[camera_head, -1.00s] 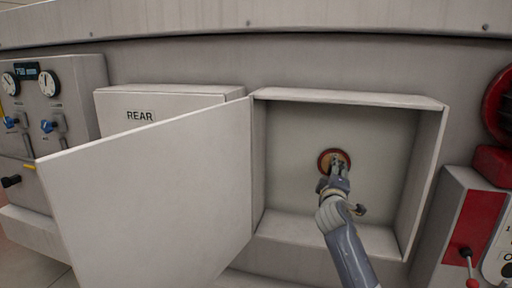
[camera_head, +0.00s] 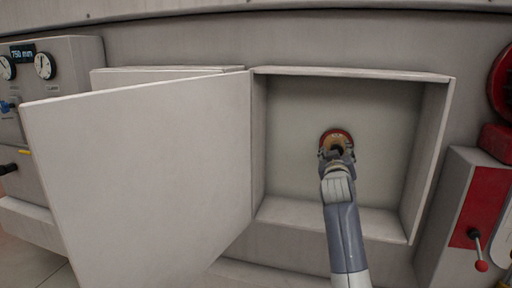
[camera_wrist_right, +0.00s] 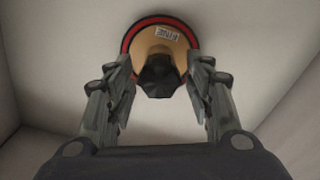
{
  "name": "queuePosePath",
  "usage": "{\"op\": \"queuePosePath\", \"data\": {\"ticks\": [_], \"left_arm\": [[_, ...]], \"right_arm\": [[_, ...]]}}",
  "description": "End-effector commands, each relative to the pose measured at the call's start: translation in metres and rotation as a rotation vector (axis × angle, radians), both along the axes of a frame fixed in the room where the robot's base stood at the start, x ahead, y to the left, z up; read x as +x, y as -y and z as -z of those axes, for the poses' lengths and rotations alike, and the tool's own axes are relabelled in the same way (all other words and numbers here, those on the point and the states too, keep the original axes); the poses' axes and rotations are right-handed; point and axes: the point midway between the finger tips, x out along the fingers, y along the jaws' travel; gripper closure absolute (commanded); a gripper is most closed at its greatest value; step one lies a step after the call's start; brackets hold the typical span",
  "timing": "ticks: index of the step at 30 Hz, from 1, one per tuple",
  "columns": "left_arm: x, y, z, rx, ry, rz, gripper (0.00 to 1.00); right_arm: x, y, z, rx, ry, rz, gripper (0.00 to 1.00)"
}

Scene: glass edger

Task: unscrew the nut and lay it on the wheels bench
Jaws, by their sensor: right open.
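The dark nut (camera_wrist_right: 158,76) sits at the centre of a tan wheel with a red rim (camera_wrist_right: 135,30), on the back wall of the open box. In the head view the wheel (camera_head: 328,134) is partly covered by my right gripper (camera_head: 337,148). In the right wrist view the right gripper (camera_wrist_right: 160,95) is open, with one finger on each side of the nut. A small label shows on the wheel above the nut. My left gripper and the wheels bench are not in view.
The box's open door (camera_head: 140,175) stands out to the left. The box's side walls and floor (camera_head: 290,215) surround my right arm. A red panel with a lever (camera_head: 478,225) is at the right, and gauges (camera_head: 44,66) are at the left.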

Motion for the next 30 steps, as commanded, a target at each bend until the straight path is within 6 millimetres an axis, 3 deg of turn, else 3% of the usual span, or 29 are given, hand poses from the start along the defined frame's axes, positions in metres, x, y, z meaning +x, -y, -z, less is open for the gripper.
{"op": "queuePosePath", "data": {"ticks": [6, 12, 19, 30], "left_arm": [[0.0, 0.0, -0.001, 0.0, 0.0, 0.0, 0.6], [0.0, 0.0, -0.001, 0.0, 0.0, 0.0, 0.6], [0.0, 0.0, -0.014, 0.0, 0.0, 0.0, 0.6], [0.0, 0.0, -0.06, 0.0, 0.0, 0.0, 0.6]], "right_arm": [[0.0, 0.0, 0.0, -0.002, -0.001, 0.0, 0.54], [0.0, 0.0, 0.0, -0.002, -0.001, 0.0, 0.95], [0.0, 0.001, -0.004, -0.065, -0.019, 0.001, 0.96], [0.0, 0.001, -0.006, -0.443, -0.128, 0.001, 0.96]]}}
